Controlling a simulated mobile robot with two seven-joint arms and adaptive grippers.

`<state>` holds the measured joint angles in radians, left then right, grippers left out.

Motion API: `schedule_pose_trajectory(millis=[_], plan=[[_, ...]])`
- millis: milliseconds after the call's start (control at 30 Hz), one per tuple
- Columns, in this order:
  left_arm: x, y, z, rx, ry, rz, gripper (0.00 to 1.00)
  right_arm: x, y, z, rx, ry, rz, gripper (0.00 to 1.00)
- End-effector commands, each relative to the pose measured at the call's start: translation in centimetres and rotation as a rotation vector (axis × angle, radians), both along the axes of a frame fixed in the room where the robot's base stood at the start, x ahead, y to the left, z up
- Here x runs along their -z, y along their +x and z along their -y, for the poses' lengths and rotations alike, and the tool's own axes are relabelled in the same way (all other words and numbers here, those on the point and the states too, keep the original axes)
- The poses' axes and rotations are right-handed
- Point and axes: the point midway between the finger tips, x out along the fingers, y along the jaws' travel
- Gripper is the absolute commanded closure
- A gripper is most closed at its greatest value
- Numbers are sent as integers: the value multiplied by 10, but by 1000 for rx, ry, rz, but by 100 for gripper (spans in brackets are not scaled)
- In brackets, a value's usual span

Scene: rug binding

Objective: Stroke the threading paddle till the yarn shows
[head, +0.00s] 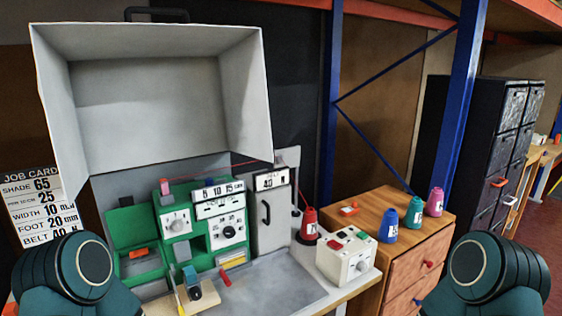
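A green binding machine (200,225) stands under a raised grey hood, with dials and number windows on its front. A red yarn cone (308,226) stands to its right, and a thin red strand runs across behind the machine's top. A small red lever (225,277) sticks out at the machine's lower front. A dark foot-like part (193,284) and a thin yellow piece sit on a pale plate beside it. I cannot tell for sure which part is the threading paddle. Only rounded teal links of my two arms show at the bottom corners; both grippers are out of view.
The open hood (150,100) overhangs the machine. A white control box (346,257) stands at the bench's right. Blue, teal and pink cones stand on a wooden drawer unit (400,262). A job card (40,205) is at left. The grey tray (275,285) has bare room.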

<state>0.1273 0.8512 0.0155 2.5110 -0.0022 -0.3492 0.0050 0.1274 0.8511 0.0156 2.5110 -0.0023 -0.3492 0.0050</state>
Motion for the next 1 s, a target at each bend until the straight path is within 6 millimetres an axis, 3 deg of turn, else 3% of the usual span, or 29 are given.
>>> schedule_pose_trajectory(millis=[167,267,300,333,1000], plan=[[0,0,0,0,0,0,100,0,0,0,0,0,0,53],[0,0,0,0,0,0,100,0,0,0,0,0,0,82],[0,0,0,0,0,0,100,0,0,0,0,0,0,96],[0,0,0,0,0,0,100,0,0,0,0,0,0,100],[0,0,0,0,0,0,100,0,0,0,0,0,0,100]])
